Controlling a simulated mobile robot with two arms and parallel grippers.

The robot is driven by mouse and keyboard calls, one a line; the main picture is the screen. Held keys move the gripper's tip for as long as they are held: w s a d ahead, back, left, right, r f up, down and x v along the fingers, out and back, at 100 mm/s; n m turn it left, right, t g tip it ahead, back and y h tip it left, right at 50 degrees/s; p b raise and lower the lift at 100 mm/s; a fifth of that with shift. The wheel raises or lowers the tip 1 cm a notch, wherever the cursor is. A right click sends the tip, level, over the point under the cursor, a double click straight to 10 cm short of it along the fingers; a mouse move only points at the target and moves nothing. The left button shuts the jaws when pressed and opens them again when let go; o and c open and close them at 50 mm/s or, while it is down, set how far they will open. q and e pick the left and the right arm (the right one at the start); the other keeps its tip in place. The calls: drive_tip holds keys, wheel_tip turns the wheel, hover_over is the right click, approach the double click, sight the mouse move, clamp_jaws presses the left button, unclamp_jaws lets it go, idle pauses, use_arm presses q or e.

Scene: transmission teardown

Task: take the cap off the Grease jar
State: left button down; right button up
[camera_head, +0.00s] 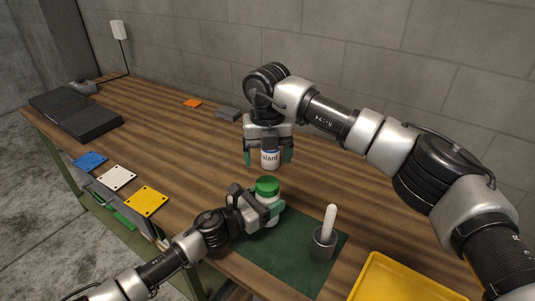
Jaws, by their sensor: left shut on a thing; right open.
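A white jar (270,213) with a green cap (267,186) stands upright over the near part of the table, its label hidden. I cannot read whether it is the Grease jar. My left gripper (262,216) is shut on the body of this jar, below the cap. The cap is on the jar. My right gripper (268,158) is open, pointing down, farther back and above the green cap in the picture. A second white jar (270,160) with lettering ending in "lant" shows between its fingers. I cannot tell whether the fingers are around it or in front of it.
A dark green mat (285,262) lies under the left gripper. A grey cup (324,243) with a white-handled tool stands on it. A yellow tray (400,280) is at front right. Blue, white and yellow plates (146,201) lie at left. The table's middle left is clear.

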sight(268, 183)
drive_tip(key=m, duration=0.4)
drive_tip(key=shift+m, duration=0.3)
drive_tip(key=m, duration=0.4)
drive_tip(key=shift+m, duration=0.3)
drive_tip(key=m, duration=0.7)
drive_tip(key=shift+f+m, duration=0.4)
drive_tip(key=shift+m, duration=0.1)
drive_tip(key=shift+f, duration=3.6)
